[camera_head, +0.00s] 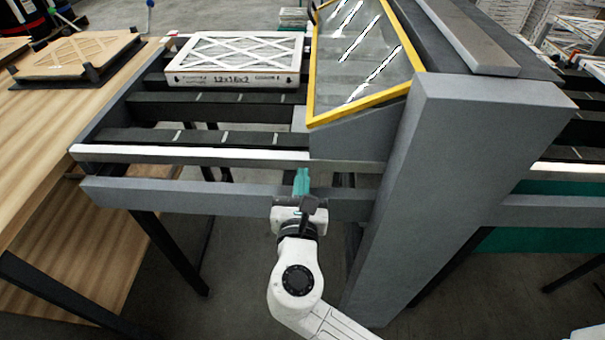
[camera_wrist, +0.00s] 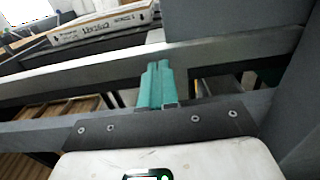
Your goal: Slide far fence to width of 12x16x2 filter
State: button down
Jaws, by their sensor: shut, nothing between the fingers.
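The white-framed filter (camera_head: 236,60) marked 12x16x2 lies flat on the dark conveyor strips, toward the back of the bed. Its printed front side also shows at the top of the wrist view (camera_wrist: 105,27). A long pale-topped rail (camera_head: 190,154) runs along the near side of the bed, well apart from the filter. At the back edge a thin pale rail (camera_head: 180,36) is partly hidden by the filter; I cannot tell whether they touch. My gripper (camera_head: 302,182) has its teal fingers (camera_wrist: 156,85) closed together, empty, at the near side by the near rail and the lower grey beam.
A yellow-framed clear guard (camera_head: 365,60) and a thick grey post (camera_head: 450,180) stand right of the bed. The grey lower beam (camera_head: 180,198) crosses in front. A wooden table (camera_head: 40,130) with another filter (camera_head: 75,55) is at left.

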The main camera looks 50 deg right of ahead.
aim_at(303, 163)
jog(key=shift+w+d, duration=0.3)
jog(key=shift+d, duration=0.1)
jog(key=p+x, duration=0.1)
jog(key=x, duration=0.2)
jog(key=shift+w+d+r, duration=0.1)
jog(key=shift+w+d, duration=0.1)
jog(key=shift+d, duration=0.1)
jog(key=shift+w+d, duration=0.2)
jog(key=shift+d, duration=0.15)
